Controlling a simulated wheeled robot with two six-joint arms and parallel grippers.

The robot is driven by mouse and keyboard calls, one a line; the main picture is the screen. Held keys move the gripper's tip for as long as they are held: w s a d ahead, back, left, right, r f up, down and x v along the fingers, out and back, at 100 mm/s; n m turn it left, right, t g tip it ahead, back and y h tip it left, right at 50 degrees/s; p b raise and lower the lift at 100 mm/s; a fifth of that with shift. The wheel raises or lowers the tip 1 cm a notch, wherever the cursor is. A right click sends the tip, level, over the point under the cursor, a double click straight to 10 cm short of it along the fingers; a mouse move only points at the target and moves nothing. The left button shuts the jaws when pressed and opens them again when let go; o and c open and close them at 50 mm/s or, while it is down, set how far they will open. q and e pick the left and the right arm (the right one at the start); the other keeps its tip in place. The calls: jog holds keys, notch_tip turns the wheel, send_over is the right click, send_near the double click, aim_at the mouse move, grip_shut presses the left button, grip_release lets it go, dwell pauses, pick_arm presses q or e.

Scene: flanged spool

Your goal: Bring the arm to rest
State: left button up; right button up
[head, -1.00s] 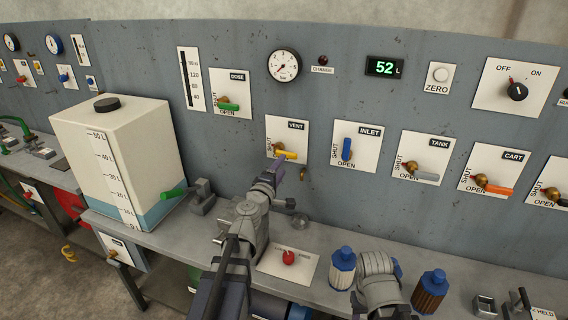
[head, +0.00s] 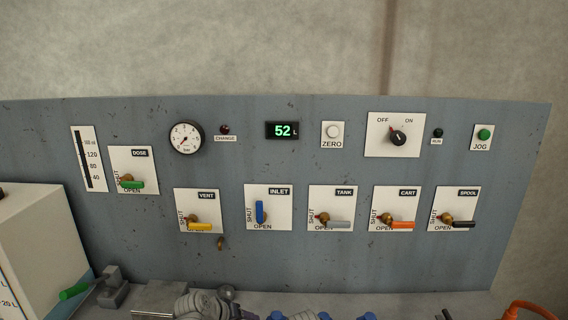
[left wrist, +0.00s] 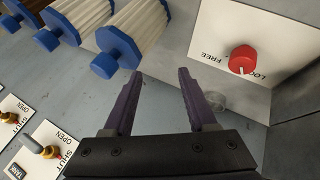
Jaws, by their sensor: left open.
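My left gripper (left wrist: 160,73) is open in the left wrist view, with its two dark purple fingers apart and nothing between them. Its fingertips are near a white-ribbed, blue-capped cartridge (left wrist: 133,35) and a plate with a red knob (left wrist: 243,60). My right gripper is not in view.
The panel carries the yellow vent handle (head: 200,227), the upright blue inlet handle (head: 260,212), the grey tank handle (head: 338,224), the orange cart handle (head: 403,225) and the black spool handle (head: 463,225). A white tank (head: 35,240) stands at left.

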pick_arm(q)
jog(key=s+a+f+m+g+y, duration=0.1)
jog(key=s+a+f+g+y, duration=0.15)
jog(key=s, duration=0.25)
jog(key=s+a+f+m+g+y, duration=0.1)
jog(key=s+a+f+g+y, duration=0.15)
jog(key=s, duration=0.25)
jog(key=s+d+m+g+y, duration=0.1)
jog(key=s+d+m, duration=0.3)
jog(key=d, duration=0.6)
jog(key=shift+s+r, duration=0.2)
jog(key=shift+s, duration=0.7)
